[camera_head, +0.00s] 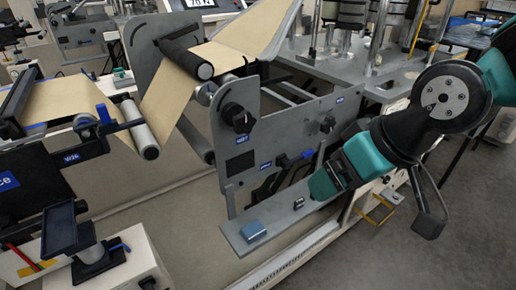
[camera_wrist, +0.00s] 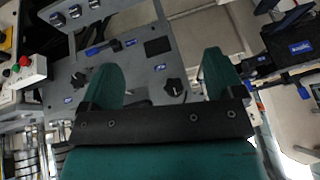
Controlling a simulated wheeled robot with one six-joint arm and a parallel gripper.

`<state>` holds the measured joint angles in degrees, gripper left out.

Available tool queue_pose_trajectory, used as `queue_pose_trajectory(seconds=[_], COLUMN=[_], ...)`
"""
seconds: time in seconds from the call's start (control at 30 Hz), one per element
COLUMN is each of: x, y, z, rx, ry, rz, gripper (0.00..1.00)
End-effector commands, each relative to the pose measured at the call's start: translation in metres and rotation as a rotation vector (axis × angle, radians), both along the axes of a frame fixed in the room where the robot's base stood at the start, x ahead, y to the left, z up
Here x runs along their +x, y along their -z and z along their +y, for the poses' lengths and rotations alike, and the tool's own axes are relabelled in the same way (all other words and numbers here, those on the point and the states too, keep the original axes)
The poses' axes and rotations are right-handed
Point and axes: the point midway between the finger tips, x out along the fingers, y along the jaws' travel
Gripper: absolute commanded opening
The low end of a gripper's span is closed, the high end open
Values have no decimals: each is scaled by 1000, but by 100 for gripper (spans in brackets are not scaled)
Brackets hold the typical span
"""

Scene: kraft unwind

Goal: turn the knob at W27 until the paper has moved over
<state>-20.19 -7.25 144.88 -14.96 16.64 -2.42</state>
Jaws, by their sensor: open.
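The W27 knob (camera_head: 237,117) is black, on the grey side plate (camera_head: 285,130) above a blue W27 label (camera_head: 243,138). Brown paper (camera_head: 168,105) runs over rollers left of and above the plate. My gripper (camera_head: 320,187) is in front of the plate, lower right of the knob and apart from it. In the wrist view my gripper (camera_wrist: 160,62) shows two teal fingers spread wide with nothing held. The knob (camera_wrist: 173,87) shows between them, farther off on the plate. Its label (camera_wrist: 160,67) is beside it, too small to read there.
A second black knob (camera_head: 327,123) sits farther right on the plate. A blue handle (camera_head: 290,159) is below it. A dark stand (camera_head: 75,232) is at lower left. Floor at right is free.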

Motion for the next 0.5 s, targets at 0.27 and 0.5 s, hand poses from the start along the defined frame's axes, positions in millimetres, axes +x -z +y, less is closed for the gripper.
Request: queue_pose_trajectory(seconds=[0.27, 0.5], x=[126, 155], y=[47, 48], z=[26, 73], rx=[-74, -109], ry=[17, -197], rz=[-632, -1141], gripper=[87, 87])
